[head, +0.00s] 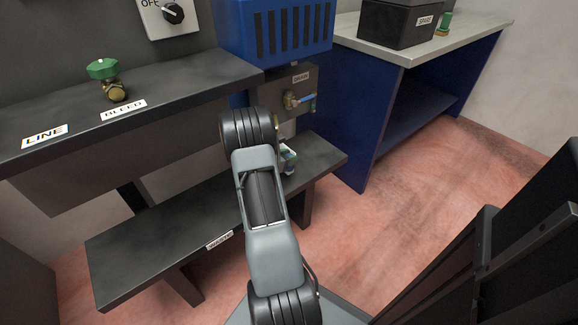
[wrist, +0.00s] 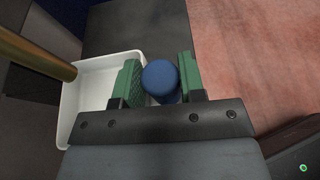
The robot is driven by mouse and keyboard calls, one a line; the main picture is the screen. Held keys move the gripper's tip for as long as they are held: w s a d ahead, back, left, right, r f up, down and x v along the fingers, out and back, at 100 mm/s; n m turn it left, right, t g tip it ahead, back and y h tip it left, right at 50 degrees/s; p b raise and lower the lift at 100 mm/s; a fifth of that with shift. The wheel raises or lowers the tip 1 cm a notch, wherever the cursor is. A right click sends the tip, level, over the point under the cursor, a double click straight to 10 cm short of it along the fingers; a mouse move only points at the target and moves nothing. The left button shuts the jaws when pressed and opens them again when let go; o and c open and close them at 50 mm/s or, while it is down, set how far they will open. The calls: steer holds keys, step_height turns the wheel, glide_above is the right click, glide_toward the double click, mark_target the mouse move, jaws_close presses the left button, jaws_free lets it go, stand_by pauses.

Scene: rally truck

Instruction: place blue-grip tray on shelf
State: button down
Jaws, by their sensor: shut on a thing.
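The white tray (wrist: 72,118) is in the wrist view, with its upright blue grip (wrist: 160,78) at its right side. My gripper (wrist: 158,85) has its green fingers on either side of this grip and is shut on it. The tray's inside looks empty where it shows. In the head view my arm hides most of the tray and gripper; only a small white and green patch shows beside the arm. A low dark shelf (head: 135,253) with a small label runs beneath and left of my arm.
A brass pipe (wrist: 35,55) reaches over the tray. An upper dark ledge (head: 180,85) carries a green-knobbed valve (head: 103,70). A blue cabinet (head: 375,120) stands right; open red floor lies before it.

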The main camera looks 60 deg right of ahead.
steer(key=shift+w+d+f, duration=0.1)
steer(key=shift+d+f, duration=0.2)
steer(key=shift+f, duration=0.15)
steer(key=shift+d+f+b, duration=0.1)
steer(key=shift+f+b, duration=0.85)
steer(key=shift+f, duration=0.7)
steer(key=shift+f, duration=0.15)
steer(key=c, duration=0.7)
jaws_free()
